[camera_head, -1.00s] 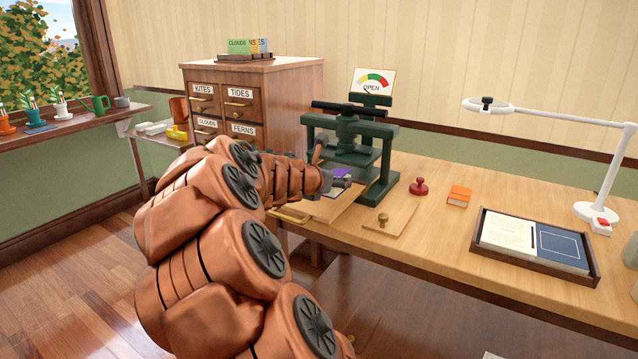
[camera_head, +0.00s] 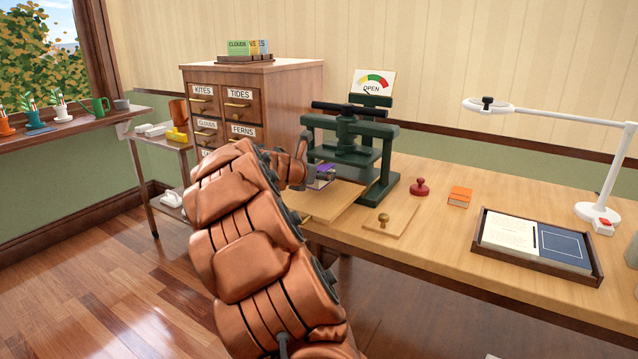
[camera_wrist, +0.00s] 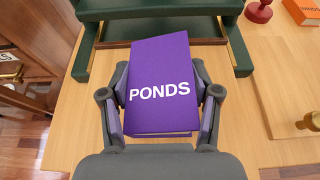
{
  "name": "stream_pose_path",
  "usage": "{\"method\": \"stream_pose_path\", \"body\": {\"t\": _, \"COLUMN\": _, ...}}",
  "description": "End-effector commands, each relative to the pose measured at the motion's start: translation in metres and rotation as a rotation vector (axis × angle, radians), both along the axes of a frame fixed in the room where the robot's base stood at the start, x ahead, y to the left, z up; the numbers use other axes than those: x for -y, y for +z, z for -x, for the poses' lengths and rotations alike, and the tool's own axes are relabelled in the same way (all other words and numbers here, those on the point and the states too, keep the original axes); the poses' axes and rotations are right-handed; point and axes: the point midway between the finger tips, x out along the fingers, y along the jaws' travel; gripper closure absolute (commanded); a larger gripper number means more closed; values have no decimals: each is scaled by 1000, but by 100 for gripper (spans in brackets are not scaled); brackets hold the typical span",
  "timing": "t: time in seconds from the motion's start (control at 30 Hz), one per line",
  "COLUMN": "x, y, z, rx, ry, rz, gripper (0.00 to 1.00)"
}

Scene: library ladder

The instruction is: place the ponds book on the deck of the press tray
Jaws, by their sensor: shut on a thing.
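The purple book marked PONDS (camera_wrist: 160,70) is between the fingers of my gripper (camera_wrist: 160,112) in the wrist view. The gripper is shut on its two sides. In the head view the book (camera_head: 322,172) shows as a small purple patch beside my gripper (camera_head: 318,178). The green press (camera_head: 375,150) stands just beyond it. I cannot tell whether the book touches the tray.
A dial sign reading OPEN (camera_head: 373,82) stands at the press. A red stamp (camera_head: 419,187), an orange book (camera_head: 460,196) and a knobbed board (camera_head: 390,218) lie to the right. A drawer cabinet (camera_head: 285,95) stands behind left. A document tray (camera_head: 590,283) and lamp (camera_head: 598,212) are further right.

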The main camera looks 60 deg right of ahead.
Motion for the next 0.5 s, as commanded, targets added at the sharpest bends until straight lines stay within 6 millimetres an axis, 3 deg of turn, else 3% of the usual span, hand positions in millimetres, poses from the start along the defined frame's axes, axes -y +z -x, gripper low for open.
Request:
{"method": "stream_pose_path", "body": {"t": 0.13, "x": 0, "y": -21, "z": 0, "rx": -2, "ry": 1, "rz": 1, "gripper": 77}}
{"method": "stream_pose_path", "body": {"t": 0.5, "x": 0, "y": -24, "z": 0, "rx": 0, "ry": 1, "rz": 0, "gripper": 77}}
